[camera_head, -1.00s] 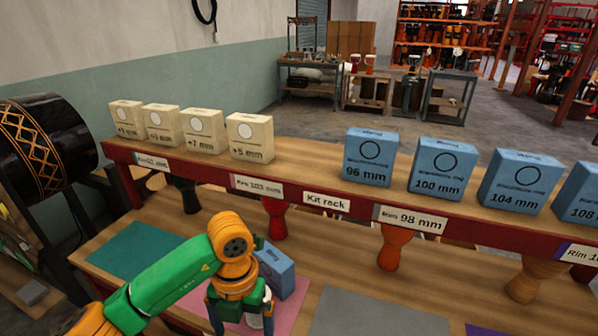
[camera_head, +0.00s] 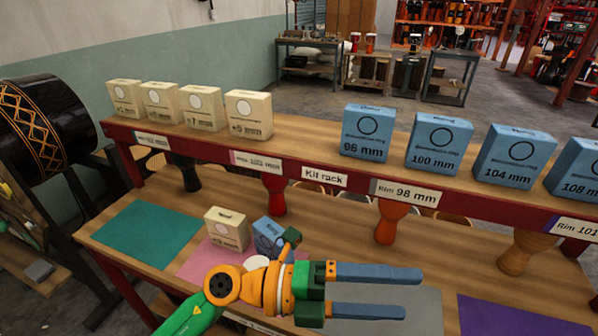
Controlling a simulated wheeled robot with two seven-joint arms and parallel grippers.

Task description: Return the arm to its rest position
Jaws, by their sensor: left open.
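My left arm comes in from the bottom left. Its gripper (camera_head: 410,292) is open and empty, with two long blue-grey fingers pointing right over the grey mat (camera_head: 425,325). Behind my wrist, a cream box (camera_head: 227,230) and a blue box (camera_head: 266,236) stand side by side on the pink mat (camera_head: 203,264). Both are apart from the fingers. My wrist hides part of the blue box and of the pink mat. A white round thing (camera_head: 257,262) shows beside the wrist; I cannot tell what it is. My right gripper is not in view.
The kit rack's shelf (camera_head: 305,143) runs across behind, with several cream boxes (camera_head: 248,116) at left and blue boxes (camera_head: 367,132) at right. Goblet drums (camera_head: 391,220) stand below it. The teal mat (camera_head: 144,240) and purple mat (camera_head: 520,316) look clear.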

